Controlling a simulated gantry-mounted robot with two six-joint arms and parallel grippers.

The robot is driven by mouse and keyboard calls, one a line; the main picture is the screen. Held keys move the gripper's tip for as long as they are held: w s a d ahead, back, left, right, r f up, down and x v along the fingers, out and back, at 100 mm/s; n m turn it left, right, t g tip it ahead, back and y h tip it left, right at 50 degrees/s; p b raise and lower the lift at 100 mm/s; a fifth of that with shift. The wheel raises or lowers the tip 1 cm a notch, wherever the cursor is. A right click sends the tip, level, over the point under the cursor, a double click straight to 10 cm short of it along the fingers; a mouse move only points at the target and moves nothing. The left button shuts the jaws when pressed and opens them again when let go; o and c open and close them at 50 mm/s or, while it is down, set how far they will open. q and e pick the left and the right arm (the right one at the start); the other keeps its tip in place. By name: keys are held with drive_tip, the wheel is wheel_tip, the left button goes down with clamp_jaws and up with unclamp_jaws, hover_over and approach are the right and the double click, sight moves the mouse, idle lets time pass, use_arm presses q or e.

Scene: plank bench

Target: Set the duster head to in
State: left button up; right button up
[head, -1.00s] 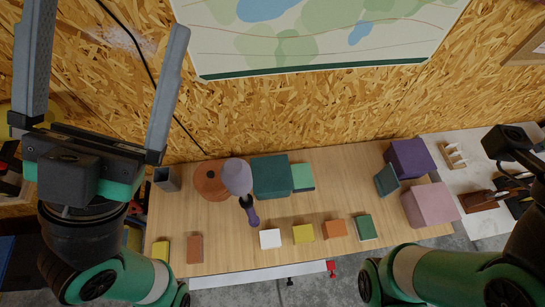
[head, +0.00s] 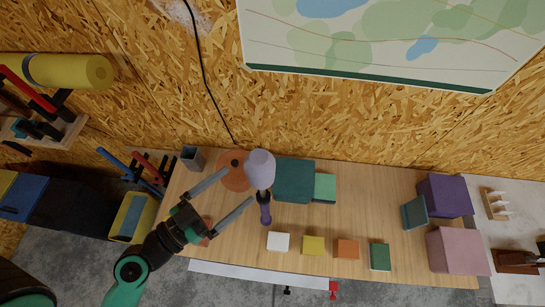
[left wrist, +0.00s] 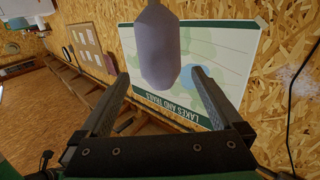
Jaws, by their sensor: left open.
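The duster has a pale lavender head (head: 260,168), a dark neck and a purple handle (head: 265,212). It is over the left-middle part of the bench; I cannot tell how it is supported. My left gripper (head: 240,186) is open and empty, its two fingers pointing at the duster from the left, close to the head and neck. In the left wrist view the lavender head (left wrist: 159,50) hangs ahead, between the lines of the open fingers and apart from them. My right gripper is out of view.
An orange-brown disc (head: 233,178) and a grey open box (head: 192,157) lie beside the duster. A dark teal block (head: 293,180) stands just right of it. White (head: 278,241), yellow (head: 313,245), orange (head: 347,248) and green blocks (head: 380,256) line the front. The bench's right-middle is clear.

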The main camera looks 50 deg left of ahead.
sight(248, 177)
use_arm(q)
drive_tip(key=shift+w+d+f, duration=0.1)
drive_tip(key=shift+w+f, duration=0.05)
drive_tip(key=shift+w, duration=0.4)
drive_tip(key=w+b, duration=0.1)
drive_tip(key=w, duration=0.2)
drive_tip(key=shift+w, duration=0.3)
drive_tip(key=w, duration=0.2)
drive_tip(key=w+p, duration=0.1)
drive_tip(key=w, duration=0.3)
drive_tip(key=shift+w+d+r+p, duration=0.1)
drive_tip(key=shift+r+p, duration=0.2)
drive_tip(key=shift+p, duration=0.05)
drive_tip(key=shift+w+f, duration=0.1)
drive_tip(key=shift+w, duration=0.25)
clamp_jaws()
drive_tip(key=shift+f, duration=0.15)
